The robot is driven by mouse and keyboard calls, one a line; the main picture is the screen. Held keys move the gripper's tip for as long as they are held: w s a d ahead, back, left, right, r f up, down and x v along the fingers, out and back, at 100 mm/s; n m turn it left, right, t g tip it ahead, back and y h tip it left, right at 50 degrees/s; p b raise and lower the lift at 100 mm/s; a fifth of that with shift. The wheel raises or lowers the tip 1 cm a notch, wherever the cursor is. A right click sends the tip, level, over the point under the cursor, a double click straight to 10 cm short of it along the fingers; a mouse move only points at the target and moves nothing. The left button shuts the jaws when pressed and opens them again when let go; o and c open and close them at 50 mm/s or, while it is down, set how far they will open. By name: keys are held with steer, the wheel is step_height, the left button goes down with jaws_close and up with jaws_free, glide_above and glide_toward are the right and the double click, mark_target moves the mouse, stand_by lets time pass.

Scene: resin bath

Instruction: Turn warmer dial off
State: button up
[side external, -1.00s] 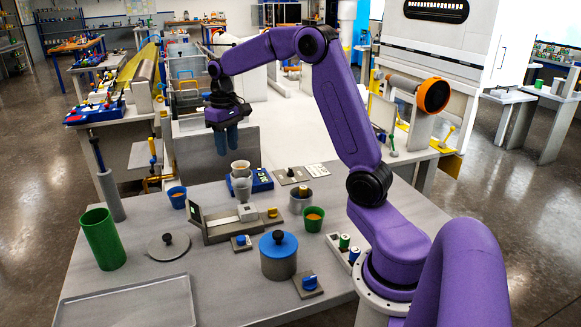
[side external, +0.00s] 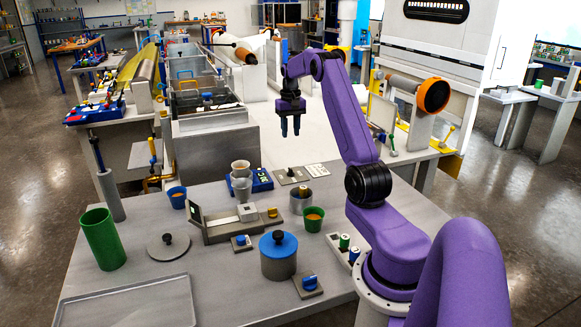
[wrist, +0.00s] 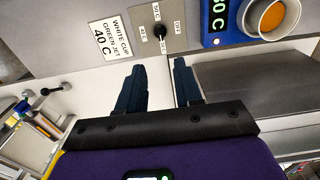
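The warmer dial is a black knob (wrist: 160,32) on a grey plate (wrist: 178,42) with temperature labels and an OFF label on the right. In the side view the dial (side external: 291,173) stands at the table's far edge. Its exact pointer direction is too small to tell. The blue warmer (wrist: 236,28) beside it has a green readout ending in "0 C"; its first digit is unclear. A cup with amber contents (wrist: 272,15) stands on it. My gripper (side external: 290,133) hangs above and beyond the dial, touching nothing. In the wrist view its fingers (wrist: 157,78) are apart and empty.
A white card (wrist: 117,38) reading "WHITE CUP GREEN JET 40 C" lies beside the dial plate. In the side view, a grey metal cup (side external: 300,200) and a green cup (side external: 313,219) stand nearer on the table. The air around my gripper is clear.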

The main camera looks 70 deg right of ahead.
mark_target(290, 168)
step_height(290, 168, down, 15)
steer(key=shift+r, duration=0.2)
stand_by(0.3)
jaws_close()
